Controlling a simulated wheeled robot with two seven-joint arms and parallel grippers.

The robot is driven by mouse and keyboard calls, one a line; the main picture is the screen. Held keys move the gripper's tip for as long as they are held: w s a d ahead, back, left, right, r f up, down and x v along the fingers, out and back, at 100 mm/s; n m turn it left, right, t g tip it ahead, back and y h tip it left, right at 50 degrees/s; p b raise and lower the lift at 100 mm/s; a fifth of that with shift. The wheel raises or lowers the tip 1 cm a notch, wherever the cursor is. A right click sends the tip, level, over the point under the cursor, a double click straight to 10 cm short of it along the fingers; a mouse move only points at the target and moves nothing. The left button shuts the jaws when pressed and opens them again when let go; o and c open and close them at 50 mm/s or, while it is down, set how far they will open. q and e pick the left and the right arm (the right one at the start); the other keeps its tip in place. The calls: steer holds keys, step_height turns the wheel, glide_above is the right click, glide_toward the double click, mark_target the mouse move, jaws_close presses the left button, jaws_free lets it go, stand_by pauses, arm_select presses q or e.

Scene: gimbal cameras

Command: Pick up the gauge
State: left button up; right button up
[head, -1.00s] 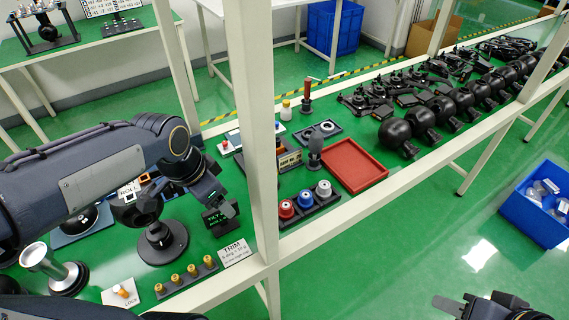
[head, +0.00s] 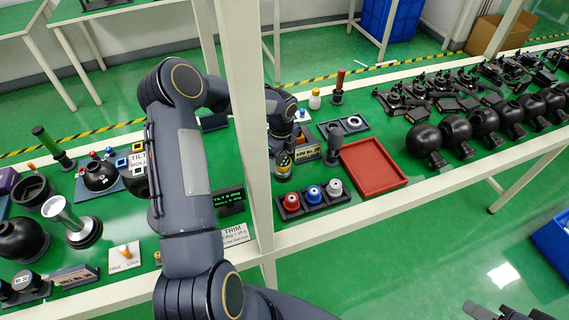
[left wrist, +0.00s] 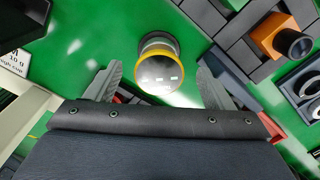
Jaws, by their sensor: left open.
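The gauge is a small round piece with a yellow ring and a dark glassy face. In the head view the gauge (head: 283,166) stands on the green bench just right of the white post, behind the row of knobs. In the left wrist view the gauge (left wrist: 158,72) lies between the two grey fingers, with a gap on each side. My left gripper (left wrist: 157,86) is open and empty over it. In the head view the left gripper is mostly hidden by its own wrist. My right gripper (head: 502,312) shows only partly at the bottom right edge.
A white post (head: 248,120) stands close beside my left arm. A rack with red, blue and white knobs (head: 313,197) stands in front of the gauge. A red tray (head: 372,168) lies to the right, with a dark grey upright handle (head: 333,140) beside its left edge.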

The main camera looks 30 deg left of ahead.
mark_target(281, 160)
arm_select(q)
step_height(281, 160, down, 4)
steer(key=shift+r+p, duration=0.1)
steer(key=shift+p, duration=0.65)
steer(key=shift+f, duration=0.6)
steer(key=c, duration=1.2)
steer(key=shift+r, duration=0.1)
